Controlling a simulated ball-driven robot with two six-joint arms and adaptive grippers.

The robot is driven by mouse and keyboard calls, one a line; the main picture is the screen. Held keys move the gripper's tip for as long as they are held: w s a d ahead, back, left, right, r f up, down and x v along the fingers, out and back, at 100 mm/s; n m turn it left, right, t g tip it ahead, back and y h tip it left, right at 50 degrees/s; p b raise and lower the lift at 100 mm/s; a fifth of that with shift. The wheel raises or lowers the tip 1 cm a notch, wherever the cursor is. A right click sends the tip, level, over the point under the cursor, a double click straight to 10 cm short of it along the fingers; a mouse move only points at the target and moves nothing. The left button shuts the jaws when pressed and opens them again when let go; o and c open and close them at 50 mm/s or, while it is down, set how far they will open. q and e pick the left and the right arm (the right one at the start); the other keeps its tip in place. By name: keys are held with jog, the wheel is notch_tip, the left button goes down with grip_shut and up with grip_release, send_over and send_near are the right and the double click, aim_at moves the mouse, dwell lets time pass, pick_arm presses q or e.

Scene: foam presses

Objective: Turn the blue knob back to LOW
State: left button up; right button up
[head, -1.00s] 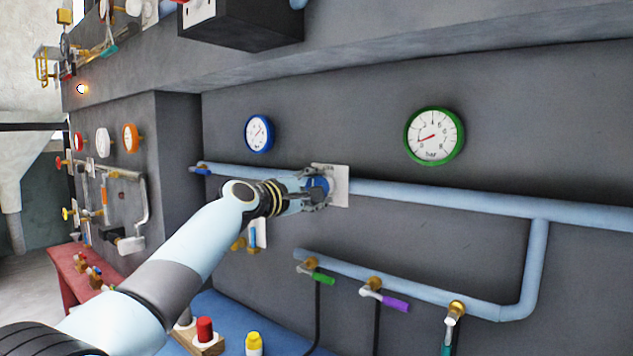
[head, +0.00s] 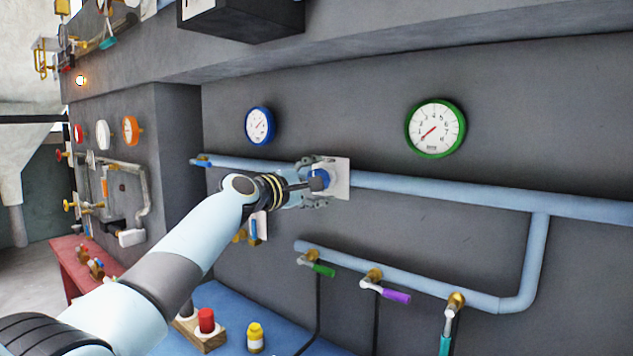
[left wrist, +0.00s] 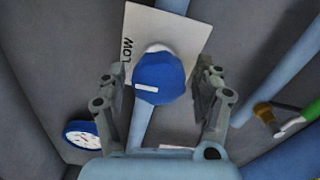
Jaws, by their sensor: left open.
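The blue knob (left wrist: 160,80) stands out from a white plate (left wrist: 190,32) marked LOW in the left wrist view. A white mark on the knob's face lies roughly crosswise in that view. In the head view the knob (head: 319,180) shows in front of its plate (head: 342,178) on the grey wall. My left gripper (left wrist: 162,85) is open, with one finger on each side of the knob and a visible gap on both sides. In the head view my left gripper (head: 312,184) partly covers the knob. My right gripper is not in view.
A pale blue pipe (head: 440,193) runs along the wall behind the plate. A blue-rimmed gauge (head: 260,125) and a green-rimmed gauge (head: 435,128) hang above. Below are green (head: 323,270) and purple (head: 396,296) valve handles, and a blue bench (head: 280,318) with bottles.

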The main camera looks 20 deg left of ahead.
pick_arm(q)
jog(key=v, duration=1.2)
